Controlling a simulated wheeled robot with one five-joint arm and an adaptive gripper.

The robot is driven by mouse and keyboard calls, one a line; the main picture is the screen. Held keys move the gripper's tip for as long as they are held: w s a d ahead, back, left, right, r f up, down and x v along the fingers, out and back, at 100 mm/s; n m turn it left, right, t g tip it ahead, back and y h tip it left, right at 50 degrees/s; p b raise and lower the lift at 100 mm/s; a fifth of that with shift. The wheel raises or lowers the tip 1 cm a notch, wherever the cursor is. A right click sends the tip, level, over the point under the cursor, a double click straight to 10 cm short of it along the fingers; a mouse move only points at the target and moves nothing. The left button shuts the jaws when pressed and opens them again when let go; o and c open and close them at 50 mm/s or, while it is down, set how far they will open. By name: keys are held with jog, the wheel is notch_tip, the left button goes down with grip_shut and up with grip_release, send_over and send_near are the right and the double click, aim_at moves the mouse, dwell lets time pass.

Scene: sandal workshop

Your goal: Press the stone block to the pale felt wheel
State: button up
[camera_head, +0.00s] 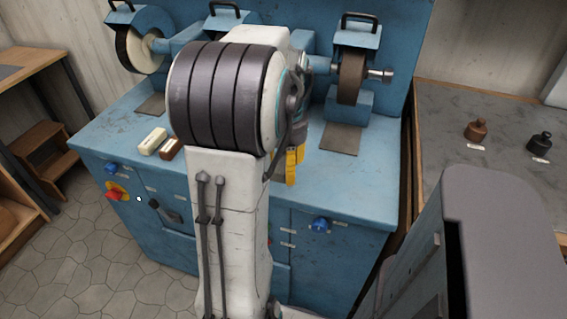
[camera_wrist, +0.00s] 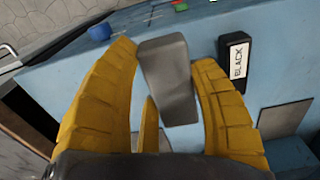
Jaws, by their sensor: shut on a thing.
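My gripper (camera_head: 292,168) has yellow fingers and is low over the blue bench, in front of the middle of the machine. In the wrist view my gripper (camera_wrist: 172,105) is shut on a plain grey stone block (camera_wrist: 168,78). The block sits between the fingers, slightly tilted; in the head view my arm hides it. The pale felt wheel (camera_head: 130,52) is at the upper left of the head view, with a cream face and a dark rim. It is well away from my gripper, and my arm covers part of the machine between.
A cream block (camera_head: 153,140) and a brown block (camera_head: 171,149) lie on the bench at left. A block labelled BLACK (camera_wrist: 236,62) lies beside my right finger. A brown wheel (camera_head: 352,76) is at right.

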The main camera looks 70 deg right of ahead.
jog(key=s+a+r+p, duration=0.4)
jog(key=a+r+p, duration=0.1)
jog(key=a+r, duration=0.1)
jog(key=shift+s+a+r, duration=0.15)
jog(key=shift+a+r, duration=0.1)
jog(key=shift+r, duration=0.45)
